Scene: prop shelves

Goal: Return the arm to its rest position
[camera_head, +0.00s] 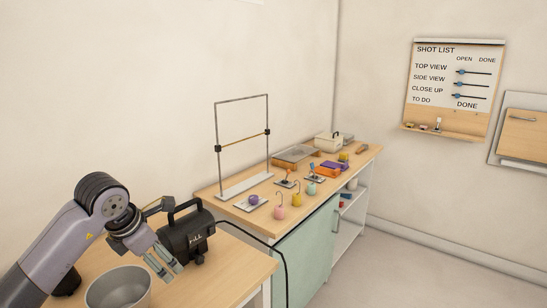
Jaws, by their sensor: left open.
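My left gripper (163,263) comes in from the lower left. Its two fingers point down and to the right, apart, with nothing visible between them. It is above the near wooden table (229,257), between a grey bowl (142,292) and a black case-like device with a handle (186,236). Whether the fingers touch either one I cannot tell. My right gripper does not show.
A farther bench (240,209) carries a metal frame (217,150), small coloured weights with hooks, a purple ball (253,200) and trays. A black cable (284,262) hangs beside the near table. A shot-list board (452,75) is on the right wall. The floor at right is clear.

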